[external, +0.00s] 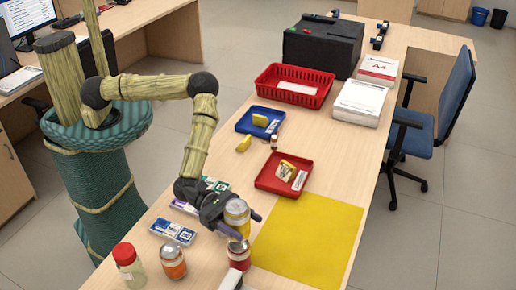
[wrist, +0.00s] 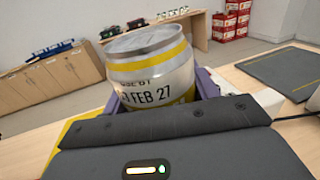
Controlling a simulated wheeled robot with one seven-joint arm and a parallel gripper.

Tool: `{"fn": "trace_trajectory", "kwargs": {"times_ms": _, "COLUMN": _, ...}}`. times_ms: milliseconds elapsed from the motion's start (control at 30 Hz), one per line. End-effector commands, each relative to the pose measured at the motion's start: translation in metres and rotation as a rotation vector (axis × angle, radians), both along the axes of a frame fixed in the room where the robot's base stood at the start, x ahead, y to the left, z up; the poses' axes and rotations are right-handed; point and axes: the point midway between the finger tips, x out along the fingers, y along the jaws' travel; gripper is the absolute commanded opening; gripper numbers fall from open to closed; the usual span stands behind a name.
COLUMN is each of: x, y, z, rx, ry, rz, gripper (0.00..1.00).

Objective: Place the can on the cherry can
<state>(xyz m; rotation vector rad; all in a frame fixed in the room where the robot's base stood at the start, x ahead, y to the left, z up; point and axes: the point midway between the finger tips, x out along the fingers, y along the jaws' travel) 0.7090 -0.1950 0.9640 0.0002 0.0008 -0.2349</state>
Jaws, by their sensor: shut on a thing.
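My gripper (external: 240,223) is shut on a silver can with yellow bands (external: 237,210), held upright above the counter. In the wrist view the can (wrist: 150,75) stands between the purple fingers, with a printed date ending "FEB 27". A can with a red and orange label (external: 239,256) stands directly below the held can on the counter; its top is partly hidden by my gripper. I cannot tell whether the two cans touch. Another orange-labelled can (external: 173,263) stands to the left. No label is readable, so which one is the cherry can is unclear.
A red-lidded jar (external: 129,266) stands at the front left. A yellow mat (external: 310,240) lies clear at right. Behind are a small red tray (external: 262,184), a blue tray (external: 243,125) and a red basket (external: 262,85). A dark-and-white object (external: 231,280) is at the front edge.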

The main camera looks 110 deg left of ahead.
Motion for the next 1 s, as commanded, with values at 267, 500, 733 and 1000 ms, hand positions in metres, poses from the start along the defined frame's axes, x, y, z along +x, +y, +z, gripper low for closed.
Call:
{"fn": "trace_trajectory", "kwargs": {"times_ms": 267, "x": 0.0, "y": 0.0, "z": -0.001, "rx": 0.0, "ry": -0.002, "rz": 0.0, "gripper": 0.25}}
{"fn": "trace_trajectory", "kwargs": {"times_ms": 500, "x": 0.0, "y": -0.001, "z": -0.03, "rx": -0.001, "ry": 0.0, "rz": 0.0, "gripper": 0.25}}
{"fn": "trace_trajectory", "kwargs": {"times_ms": 733, "x": 0.0, "y": 0.0, "z": -0.036, "rx": -0.002, "ry": -0.003, "rz": -0.001, "gripper": 0.25}}
{"fn": "trace_trajectory", "kwargs": {"times_ms": 1000, "x": 0.0, "y": 0.0, "z": -0.04, "rx": -0.001, "ry": 0.0, "rz": -0.001, "gripper": 0.67}}
